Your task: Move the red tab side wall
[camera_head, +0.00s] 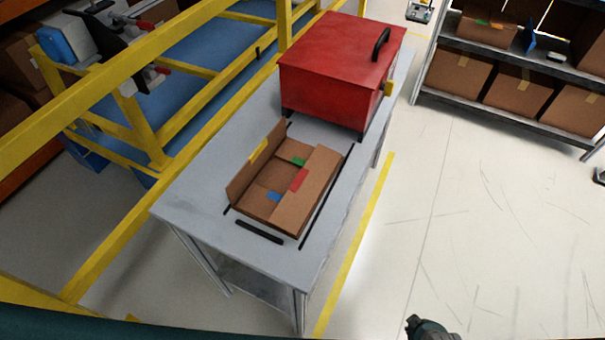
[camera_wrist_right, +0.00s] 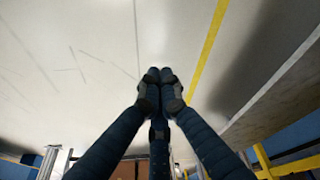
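An open brown cardboard box (camera_head: 262,205) lies on the grey table. A red tab (camera_head: 299,180) sits on the inner edge of the right side wall (camera_head: 317,182), which looks folded inward. A yellow tab (camera_head: 259,151) marks the left wall, which stands up and leans outward. A green tab (camera_head: 298,161) is at the far end and a blue tab (camera_head: 274,197) at the near end. My right gripper (camera_head: 414,321) is at the bottom edge, over the floor and well apart from the box. In the right wrist view its fingertips (camera_wrist_right: 160,75) meet with nothing between them. My left gripper is out of view.
A red case (camera_head: 335,80) with a black handle stands behind the box on the table (camera_head: 190,205). A yellow frame (camera_head: 150,130) runs along the table's left. Shelves with cardboard boxes (camera_head: 515,90) stand at upper right. The floor right of the table is clear.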

